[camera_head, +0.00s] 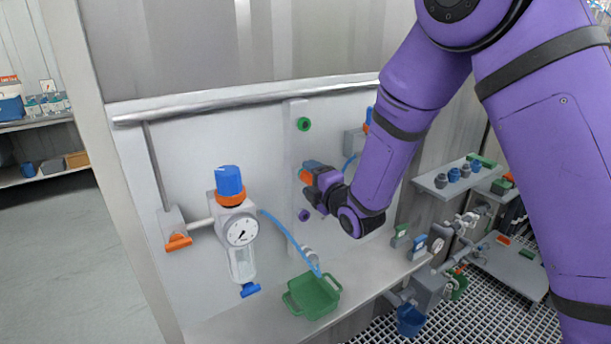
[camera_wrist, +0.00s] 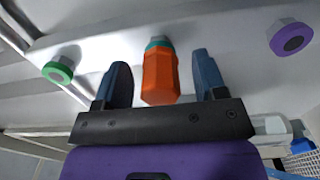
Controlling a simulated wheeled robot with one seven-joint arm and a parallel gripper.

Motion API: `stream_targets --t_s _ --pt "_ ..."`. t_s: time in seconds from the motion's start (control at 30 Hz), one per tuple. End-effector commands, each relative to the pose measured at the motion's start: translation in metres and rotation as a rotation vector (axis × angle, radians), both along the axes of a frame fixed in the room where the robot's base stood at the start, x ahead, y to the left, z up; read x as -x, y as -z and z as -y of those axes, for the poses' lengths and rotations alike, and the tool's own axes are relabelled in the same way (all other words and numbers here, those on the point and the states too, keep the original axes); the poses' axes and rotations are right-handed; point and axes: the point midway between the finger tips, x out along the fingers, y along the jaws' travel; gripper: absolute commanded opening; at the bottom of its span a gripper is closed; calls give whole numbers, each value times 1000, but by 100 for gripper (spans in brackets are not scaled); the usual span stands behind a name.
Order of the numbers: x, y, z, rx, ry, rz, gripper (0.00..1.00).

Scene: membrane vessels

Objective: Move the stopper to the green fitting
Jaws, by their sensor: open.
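The orange stopper (camera_wrist: 160,78) sits on a teal fitting (camera_wrist: 157,44) on the wall strip, with a grey nut behind it. In the head view the stopper (camera_head: 306,176) shows partly behind my gripper. My gripper (camera_wrist: 161,68) is open, with one blue-grey finger on each side of the stopper and a visible gap on both sides. The green fitting (camera_wrist: 58,72) is bare, to the left in the wrist view; in the head view the green fitting (camera_head: 304,124) is above the stopper. A purple fitting (camera_wrist: 290,38) is also bare; it is below the stopper in the head view (camera_head: 304,215).
A gauge unit (camera_head: 239,232) with a blue cap stands left of the strip, and a blue hose runs from it. A green tray (camera_head: 313,296) sits on the ledge below. A metal rail (camera_head: 240,98) crosses above the panel. The panel between the fittings is clear.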

Motion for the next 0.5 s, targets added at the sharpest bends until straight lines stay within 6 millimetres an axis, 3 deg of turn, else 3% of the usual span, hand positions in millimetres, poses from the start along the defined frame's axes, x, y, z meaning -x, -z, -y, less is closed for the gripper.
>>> stream_targets --t_s 0.23,0.5 --pt "0 0 0 0 0 0 65" --pt "0 0 0 0 0 0 3"
